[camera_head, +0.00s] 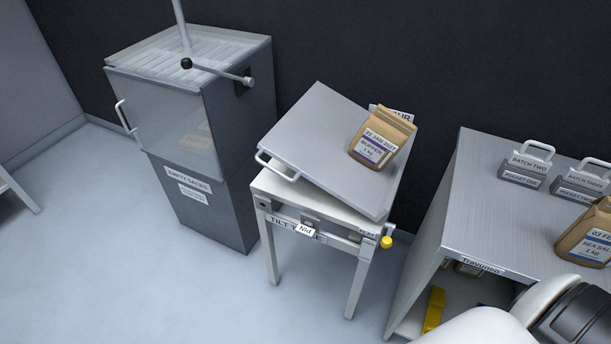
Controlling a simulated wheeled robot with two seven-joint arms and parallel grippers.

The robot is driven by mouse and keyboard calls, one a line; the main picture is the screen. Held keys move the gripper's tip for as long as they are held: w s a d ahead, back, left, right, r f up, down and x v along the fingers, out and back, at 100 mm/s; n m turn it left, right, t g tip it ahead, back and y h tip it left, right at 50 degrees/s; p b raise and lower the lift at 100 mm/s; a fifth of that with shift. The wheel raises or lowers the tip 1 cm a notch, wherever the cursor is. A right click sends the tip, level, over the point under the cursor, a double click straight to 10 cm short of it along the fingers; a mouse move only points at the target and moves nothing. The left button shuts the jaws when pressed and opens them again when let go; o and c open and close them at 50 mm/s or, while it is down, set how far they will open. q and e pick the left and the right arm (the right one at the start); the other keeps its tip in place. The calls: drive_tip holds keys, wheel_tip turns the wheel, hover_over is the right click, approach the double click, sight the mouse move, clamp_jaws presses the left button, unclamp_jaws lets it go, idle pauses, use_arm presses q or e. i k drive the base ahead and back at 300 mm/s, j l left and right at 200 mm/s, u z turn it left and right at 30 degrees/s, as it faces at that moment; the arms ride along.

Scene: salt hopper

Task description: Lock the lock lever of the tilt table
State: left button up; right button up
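The tilt table (336,262) stands in the middle of the view, with a "TILT TABLE" label on its front edge. Its grey top plate (310,140) is tilted, raised toward the back left and low at the front right. A small lever with a yellow knob (387,241) is at the table's right front corner, beside a small label; I take it to be the lock lever. Whether it is locked cannot be told. A brown 1 kg paper bag (382,138) stands on the plate. Neither gripper shows; only part of my arm is at the bottom right.
A grey cabinet (200,150) marked "EMPTY SACKS" stands to the left. A side table (480,215) at the right holds handled batch blocks (527,165) and another brown bag (590,235). A yellow object (433,310) is below it. Floor left of the tilt table is clear.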

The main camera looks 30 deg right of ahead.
sight(386, 242)
drive_tip(key=z, duration=1.5)
